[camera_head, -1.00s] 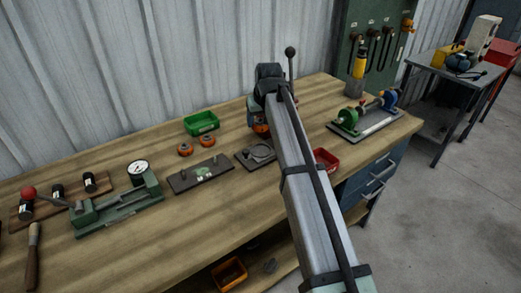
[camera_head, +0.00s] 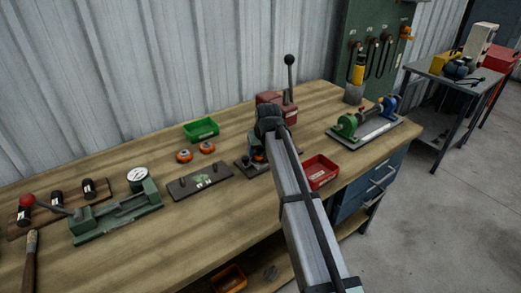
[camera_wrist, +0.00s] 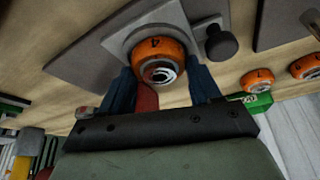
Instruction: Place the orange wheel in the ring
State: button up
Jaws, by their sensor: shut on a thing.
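The orange wheel (camera_wrist: 160,62), marked 4, sits between the blue fingers of my gripper (camera_wrist: 165,90), which is shut on it. In the head view a bit of the orange wheel (camera_head: 258,157) shows under my gripper (camera_head: 262,154), at the dark plate (camera_head: 241,162). In the wrist view the pale grey ring (camera_wrist: 122,42) on its plate (camera_wrist: 85,62) lies right behind the wheel. I cannot tell whether the wheel is inside the ring or just above it. My arm hides much of the ring in the head view.
A black knob (camera_wrist: 222,46) stands close beside the ring. Two more orange wheels (camera_head: 184,156) (camera_head: 207,147) lie left, near a green bin (camera_head: 201,129). A dark plate with pegs (camera_head: 200,181), a red bin (camera_head: 320,170) and a red lever machine (camera_head: 272,99) are nearby.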

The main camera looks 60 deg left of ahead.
jog(key=shift+f, duration=0.1)
jog(key=o, duration=0.9)
jog(key=v, duration=1.2)
